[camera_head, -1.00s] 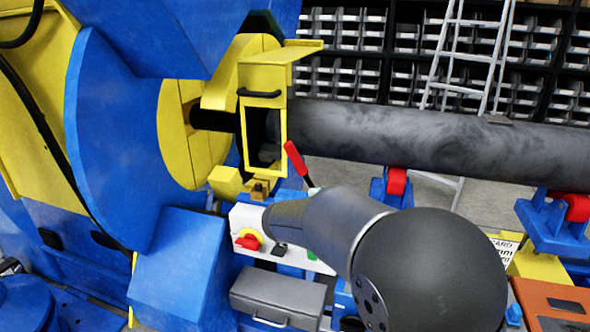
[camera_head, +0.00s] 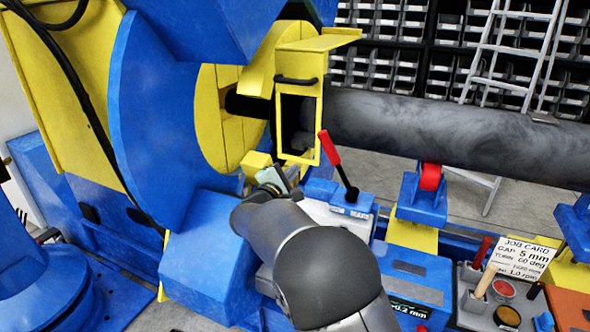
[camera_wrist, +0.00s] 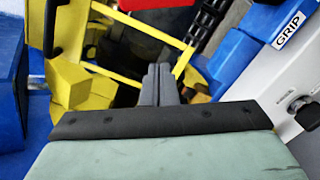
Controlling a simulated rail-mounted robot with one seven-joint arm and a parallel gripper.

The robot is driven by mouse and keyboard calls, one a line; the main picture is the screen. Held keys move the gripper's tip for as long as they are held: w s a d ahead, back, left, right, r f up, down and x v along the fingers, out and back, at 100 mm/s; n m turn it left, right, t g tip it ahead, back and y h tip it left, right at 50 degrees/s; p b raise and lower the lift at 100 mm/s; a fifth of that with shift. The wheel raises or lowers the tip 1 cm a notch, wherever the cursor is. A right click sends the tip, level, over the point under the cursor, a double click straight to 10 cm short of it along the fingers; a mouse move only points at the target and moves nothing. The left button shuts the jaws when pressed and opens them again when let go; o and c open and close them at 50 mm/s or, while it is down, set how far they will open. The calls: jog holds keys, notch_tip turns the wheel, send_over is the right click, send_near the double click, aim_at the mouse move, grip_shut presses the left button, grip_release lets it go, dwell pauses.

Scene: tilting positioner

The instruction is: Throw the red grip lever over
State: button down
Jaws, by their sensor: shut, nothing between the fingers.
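The red grip lever (camera_head: 329,148) has a red handle on a black stem and leans up and to the left. Its stem rises from a blue block (camera_head: 347,205) on the white control box. In the wrist view a blue block with a GRIP label (camera_wrist: 240,55) is at the upper right; I cannot make out the lever's handle there. My gripper (camera_head: 278,178) is left of the lever and apart from it, beside the yellow chuck parts. In the wrist view my gripper (camera_wrist: 160,84) has its fingers together, with nothing between them.
A large grey pipe (camera_head: 450,135) runs right over a red roller (camera_head: 430,177). A blue case (camera_head: 408,280) and a job card (camera_head: 525,255) are at lower right.

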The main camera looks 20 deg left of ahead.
aim_at(336, 160)
jog(key=w+d+r+p, duration=0.2)
jog(key=w+d, duration=0.1)
jog(key=w, duration=0.5)
jog(key=shift+d+p, duration=0.4)
jog(key=shift+s+r+b, duration=0.1)
jog(key=shift+s+b, duration=0.1)
jog(key=shift+b, duration=0.25)
